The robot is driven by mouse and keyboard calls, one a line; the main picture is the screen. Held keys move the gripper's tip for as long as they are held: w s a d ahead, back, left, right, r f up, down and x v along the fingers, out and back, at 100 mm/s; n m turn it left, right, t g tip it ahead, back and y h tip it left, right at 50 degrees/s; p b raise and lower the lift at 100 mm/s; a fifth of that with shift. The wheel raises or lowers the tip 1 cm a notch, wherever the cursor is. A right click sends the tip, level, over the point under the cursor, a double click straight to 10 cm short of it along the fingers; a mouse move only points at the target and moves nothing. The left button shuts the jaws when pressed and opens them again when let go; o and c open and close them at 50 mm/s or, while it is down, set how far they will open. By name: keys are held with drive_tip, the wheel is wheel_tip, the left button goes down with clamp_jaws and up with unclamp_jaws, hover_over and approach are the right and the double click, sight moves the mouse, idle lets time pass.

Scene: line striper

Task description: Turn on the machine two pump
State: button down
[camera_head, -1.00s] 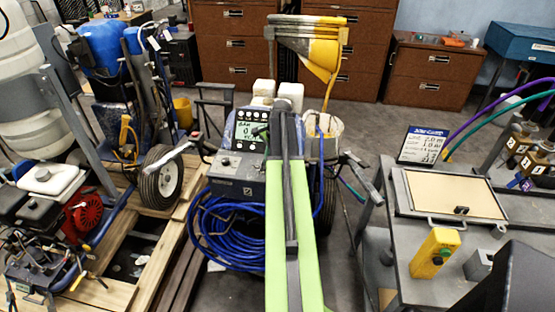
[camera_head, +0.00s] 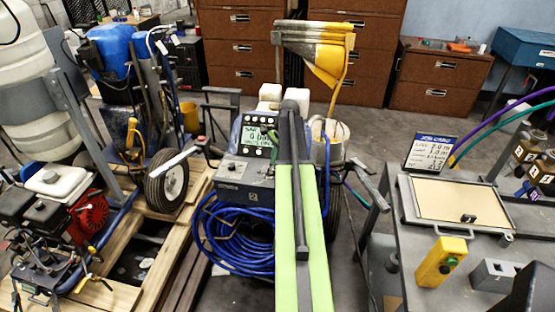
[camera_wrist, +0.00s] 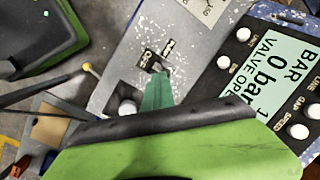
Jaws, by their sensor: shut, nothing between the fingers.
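A striping machine with a blue-grey control box (camera_head: 243,180) stands in the middle of the head view. Its lit display (camera_head: 257,138) also shows in the wrist view (camera_wrist: 278,72), reading 0 bar and a cut-off valve line. White buttons (camera_wrist: 298,131) run beside it. A small green lever (camera_wrist: 157,94) sits by two tiny labels on the panel. I cannot tell which control is the pump switch. My gripper (camera_wrist: 165,122), green with a dark edge, crosses the bottom of the wrist view, shut and empty, just in front of the lever. Contact cannot be told. My arm hides part of the machine.
A coiled blue hose (camera_head: 235,235) hangs on the machine's front. Another machine with a red engine (camera_head: 88,215) is at left on wooden planks. A grey bench (camera_head: 470,270) at right holds a yellow switch box (camera_head: 441,262) and a job card (camera_head: 428,152).

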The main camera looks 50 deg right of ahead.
drive_tip(key=shift+w+r, duration=0.15)
drive_tip(key=shift+r, duration=0.1)
drive_tip(key=shift+r+p, duration=0.45)
drive_tip(key=shift+p, duration=0.15)
drive_tip(key=shift+s, duration=0.2)
drive_tip(key=shift+s+a+r+p, duration=0.1)
drive_tip(key=shift+s+r+p, duration=0.1)
drive_tip(key=shift+r+p, duration=0.1)
drive_tip(key=s+d+r+p, duration=0.2)
drive_tip(key=d+r+p, duration=0.2)
drive_tip(key=r+p, duration=0.6)
